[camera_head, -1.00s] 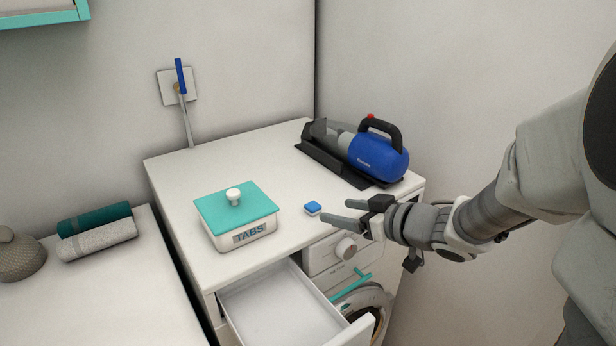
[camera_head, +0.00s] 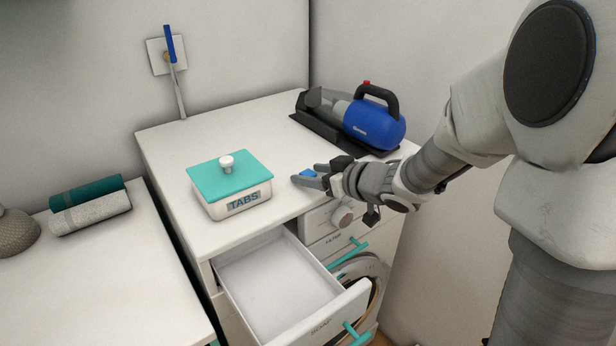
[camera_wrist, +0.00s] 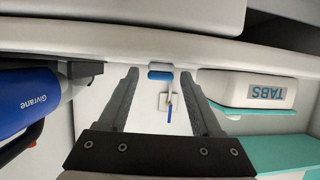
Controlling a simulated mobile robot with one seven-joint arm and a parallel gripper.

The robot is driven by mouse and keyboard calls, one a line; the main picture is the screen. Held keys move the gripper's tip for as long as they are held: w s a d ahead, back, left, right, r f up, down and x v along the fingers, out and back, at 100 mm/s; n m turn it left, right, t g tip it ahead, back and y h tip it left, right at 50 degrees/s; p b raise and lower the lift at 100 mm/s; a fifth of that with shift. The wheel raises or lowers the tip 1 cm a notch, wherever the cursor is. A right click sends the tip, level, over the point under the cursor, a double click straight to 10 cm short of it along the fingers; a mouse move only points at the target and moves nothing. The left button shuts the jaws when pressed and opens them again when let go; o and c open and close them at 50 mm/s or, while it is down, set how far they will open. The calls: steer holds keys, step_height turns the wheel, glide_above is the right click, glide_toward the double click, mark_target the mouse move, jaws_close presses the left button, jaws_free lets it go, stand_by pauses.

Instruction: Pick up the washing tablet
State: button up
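The washing tablet (camera_head: 307,173) is a small blue and white block on the white counter (camera_head: 245,125), right of the TABS box. My gripper (camera_head: 308,174) is low over the counter from the right, with its fingertips on either side of the tablet. The wrist view, which is upside down, shows the tablet (camera_wrist: 160,75) between the tips of my open gripper (camera_wrist: 160,76), with a gap on each side. The fingers partly hide the tablet in the head view.
The TABS box (camera_head: 236,203) with its teal lid stands left of the tablet. A blue handheld vacuum (camera_head: 374,126) lies in a black holder behind my gripper. An open drawer (camera_head: 340,308) juts out below the counter's front edge. Rolled towels (camera_head: 92,212) lie at left.

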jaws_close()
